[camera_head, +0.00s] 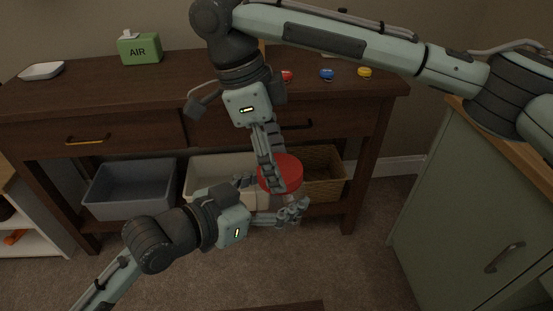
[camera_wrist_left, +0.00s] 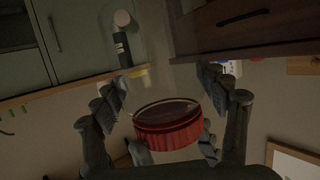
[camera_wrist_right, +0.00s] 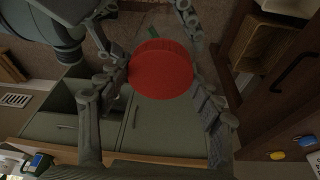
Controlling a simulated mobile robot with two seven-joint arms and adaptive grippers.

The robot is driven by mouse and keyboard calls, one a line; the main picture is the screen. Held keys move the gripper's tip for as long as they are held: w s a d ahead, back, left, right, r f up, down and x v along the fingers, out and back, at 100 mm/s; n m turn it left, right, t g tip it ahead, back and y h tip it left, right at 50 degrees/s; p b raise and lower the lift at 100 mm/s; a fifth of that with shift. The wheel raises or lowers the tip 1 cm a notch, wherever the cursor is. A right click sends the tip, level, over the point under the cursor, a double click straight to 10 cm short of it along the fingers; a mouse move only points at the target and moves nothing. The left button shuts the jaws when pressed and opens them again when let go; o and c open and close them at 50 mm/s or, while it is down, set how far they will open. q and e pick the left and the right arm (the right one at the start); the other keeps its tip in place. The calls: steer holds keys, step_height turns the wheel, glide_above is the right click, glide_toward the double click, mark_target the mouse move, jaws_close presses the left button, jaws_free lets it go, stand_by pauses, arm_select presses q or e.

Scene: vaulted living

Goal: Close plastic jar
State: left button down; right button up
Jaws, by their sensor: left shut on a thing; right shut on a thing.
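The plastic jar (camera_head: 290,201) is clear and hard to see. Its red lid (camera_head: 280,173) shows above it in the head view. My left gripper (camera_head: 272,200) comes in from the lower left, shut around the jar's clear body. My right gripper (camera_head: 276,172) comes down from above, shut on the red lid. In the right wrist view the lid (camera_wrist_right: 162,70) sits between the fingers as a flat red disc. In the left wrist view the ribbed lid (camera_wrist_left: 168,126) shows between the left fingers. I cannot tell whether the lid is fully seated on the jar.
A dark wooden console table (camera_head: 150,85) stands behind, with a green AIR box (camera_head: 139,49), a white dish (camera_head: 41,71) and small red, blue and yellow items on top. A grey bin (camera_head: 130,190) and a wicker basket (camera_head: 325,172) sit below. A green cabinet (camera_head: 460,205) stands at right.

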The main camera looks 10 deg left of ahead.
steer(key=o, duration=0.7)
steer(key=shift+r, duration=2.3)
steer(key=shift+c, duration=0.5)
